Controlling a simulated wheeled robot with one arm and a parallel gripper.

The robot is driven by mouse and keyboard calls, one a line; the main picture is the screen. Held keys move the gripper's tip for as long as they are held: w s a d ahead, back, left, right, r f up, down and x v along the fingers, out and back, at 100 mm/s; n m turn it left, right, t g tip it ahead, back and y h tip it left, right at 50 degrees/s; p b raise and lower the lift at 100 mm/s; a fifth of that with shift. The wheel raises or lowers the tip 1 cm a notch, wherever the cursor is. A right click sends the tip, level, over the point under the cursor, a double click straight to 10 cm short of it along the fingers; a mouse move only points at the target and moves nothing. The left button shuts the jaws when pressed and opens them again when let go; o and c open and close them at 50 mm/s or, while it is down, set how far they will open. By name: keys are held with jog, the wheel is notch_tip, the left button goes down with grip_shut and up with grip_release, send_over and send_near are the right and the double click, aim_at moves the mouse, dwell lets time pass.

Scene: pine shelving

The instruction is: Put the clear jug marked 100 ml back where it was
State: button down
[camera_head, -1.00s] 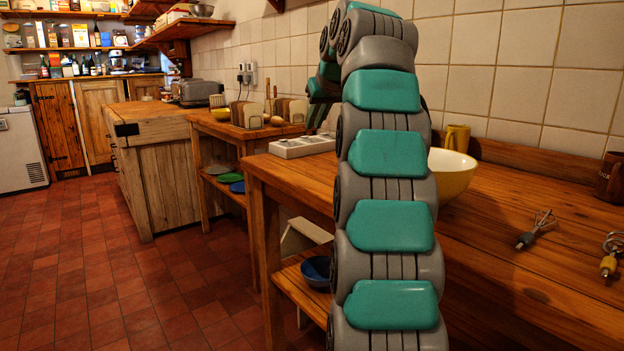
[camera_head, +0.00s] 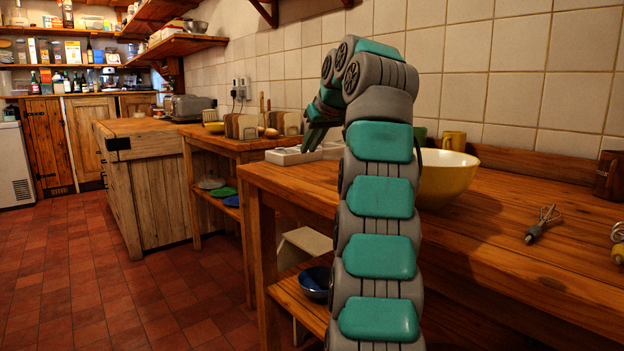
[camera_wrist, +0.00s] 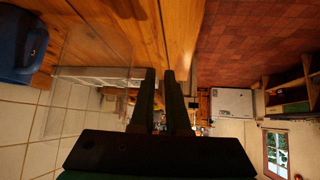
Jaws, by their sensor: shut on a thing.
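My gripper (camera_wrist: 160,74) shows in the wrist view with its two dark fingers close together. A faint see-through shape, which looks like the clear jug (camera_wrist: 95,42), spreads to the left of the fingers. Its edges are barely visible, and I cannot read any marking on it. In the head view my gripper (camera_head: 312,138) is partly hidden behind my arm, above the back left of the wooden worktop (camera_head: 500,235). The jug cannot be made out there.
A white divided tray (camera_head: 288,156) lies at the worktop's far left end, near the gripper. The front middle is clear.

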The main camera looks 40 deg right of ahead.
jog(key=shift+f+b, duration=1.1)
jog(key=shift+f, duration=0.4)
jog(key=shift+f+b, duration=0.6)
jog(key=shift+f, duration=0.55)
jog(key=shift+f, duration=0.2)
jog(key=c, duration=0.9)
grip_release()
jog(key=shift+r, duration=0.2)
jog(key=shift+s+r, duration=0.2)
jog(key=p+v, duration=0.2)
jog(key=v, duration=0.9)
jog(key=shift+s+a+r, duration=0.1)
jog(key=shift+s+r, duration=0.05)
jog(key=shift+r, duration=0.05)
